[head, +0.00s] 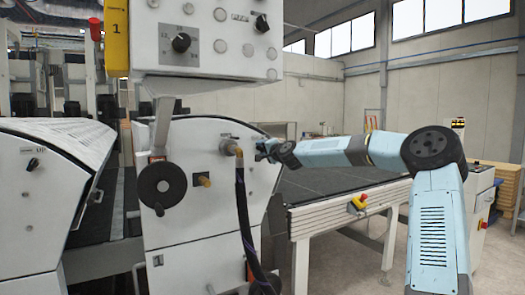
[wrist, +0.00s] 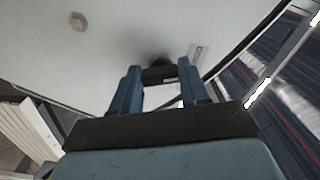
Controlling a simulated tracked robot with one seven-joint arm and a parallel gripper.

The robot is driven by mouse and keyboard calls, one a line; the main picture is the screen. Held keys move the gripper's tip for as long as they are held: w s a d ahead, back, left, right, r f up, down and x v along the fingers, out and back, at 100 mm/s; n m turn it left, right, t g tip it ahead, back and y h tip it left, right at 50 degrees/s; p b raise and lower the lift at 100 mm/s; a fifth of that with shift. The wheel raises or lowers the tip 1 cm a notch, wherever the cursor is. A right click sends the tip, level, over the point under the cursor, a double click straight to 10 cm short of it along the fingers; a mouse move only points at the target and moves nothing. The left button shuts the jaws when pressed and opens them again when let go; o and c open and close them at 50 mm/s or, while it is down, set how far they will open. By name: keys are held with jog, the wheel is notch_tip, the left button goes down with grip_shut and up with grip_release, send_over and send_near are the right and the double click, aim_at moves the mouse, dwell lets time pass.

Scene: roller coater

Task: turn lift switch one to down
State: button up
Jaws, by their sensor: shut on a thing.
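Lift switch one shows in the wrist view as a small dark knob (wrist: 158,61) on a white panel, with a pale label plate (wrist: 197,53) to its right. My gripper (wrist: 157,76) has its two blue fingers on either side of the knob, shut on it. In the head view my gripper (head: 264,150) is at the right part of the middle machine's white front panel (head: 205,218). The switch is hidden there behind the gripper, and which way it points cannot be told.
A brass fitting with a dark hose (head: 241,190) hangs just left of my gripper. A black handwheel (head: 162,187) is further left. A control box (head: 206,55) hangs above. A conveyor table (head: 340,190) with a yellow-and-red button box (head: 358,202) stands to the right.

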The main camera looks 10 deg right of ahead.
jog(key=shift+a+f+n, duration=0.1)
jog(key=shift+f+n, duration=0.25)
jog(key=shift+n, duration=0.45)
jog(key=o, duration=0.8)
jog(key=shift+o, duration=1.3)
jog(key=shift+r, duration=0.15)
jog(key=v, duration=1.3)
jog(key=shift+s, duration=0.3)
